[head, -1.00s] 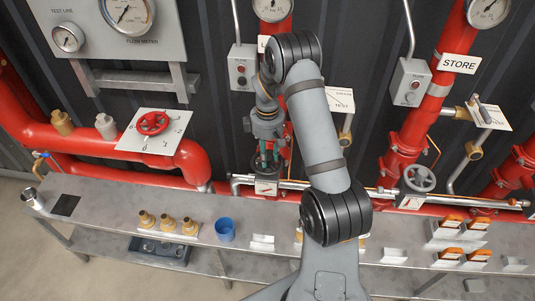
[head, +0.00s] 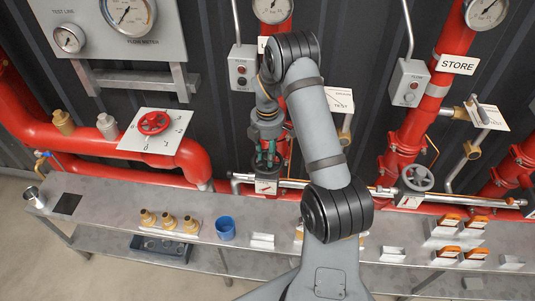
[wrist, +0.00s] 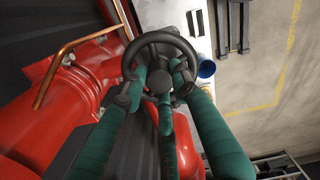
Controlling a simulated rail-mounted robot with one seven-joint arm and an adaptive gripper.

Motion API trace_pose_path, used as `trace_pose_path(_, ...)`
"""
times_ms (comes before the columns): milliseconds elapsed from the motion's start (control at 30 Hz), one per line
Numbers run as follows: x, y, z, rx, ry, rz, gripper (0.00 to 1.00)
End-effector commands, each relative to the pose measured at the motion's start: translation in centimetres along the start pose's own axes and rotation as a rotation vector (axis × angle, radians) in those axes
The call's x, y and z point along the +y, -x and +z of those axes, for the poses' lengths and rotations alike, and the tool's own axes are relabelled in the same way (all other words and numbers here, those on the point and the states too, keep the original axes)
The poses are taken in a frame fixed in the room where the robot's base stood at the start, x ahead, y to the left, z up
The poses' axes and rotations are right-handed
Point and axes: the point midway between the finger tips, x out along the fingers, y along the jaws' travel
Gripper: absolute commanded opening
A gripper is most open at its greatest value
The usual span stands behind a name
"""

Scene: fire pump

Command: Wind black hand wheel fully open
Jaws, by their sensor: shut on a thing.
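The black hand wheel (wrist: 150,38) shows in the wrist view as a dark ring with a hub, in front of red pipework. My gripper (wrist: 160,78) has its green fingers reaching into the ring, with the fingertips near the hub and spokes, and it is shut on the wheel. Exact finger contact is hard to see. In the head view my gripper (head: 267,158) points down at the wheel, just above a small white plate with a red mark (head: 265,187).
A red hand wheel (head: 153,123) sits on a numbered plate to the left. A grey hand wheel (head: 417,178) is to the right. A bench (head: 100,200) in front carries brass fittings (head: 169,222), a blue cup (head: 225,228) and orange-topped blocks (head: 447,225). A copper pipe (wrist: 70,58) runs near the wheel.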

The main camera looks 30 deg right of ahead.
Motion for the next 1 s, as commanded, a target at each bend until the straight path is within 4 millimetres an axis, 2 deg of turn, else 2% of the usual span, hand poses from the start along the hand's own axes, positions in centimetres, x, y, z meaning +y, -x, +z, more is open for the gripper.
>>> trace_pose_path(167,0.02,0.1,0.01,0.0,0.051,0.0,0.0)
trace_pose_path(400,-0.02,0.21,0.02,0.0,0.459,-0.001,0.0)
trace_pose_path(533,-0.01,0.15,0.01,0.0,0.631,0.0,0.0)
trace_pose_path(667,0.0,0.05,0.0,0.0,0.697,0.0,0.0)
trace_pose_path(867,0.01,0.01,0.0,0.0,0.699,0.0,0.0)
trace_pose_path(900,0.01,0.01,0.0,0.0,0.699,0.0,0.3)
trace_pose_path(1000,0.01,0.01,0.0,0.0,0.698,0.0,0.36)
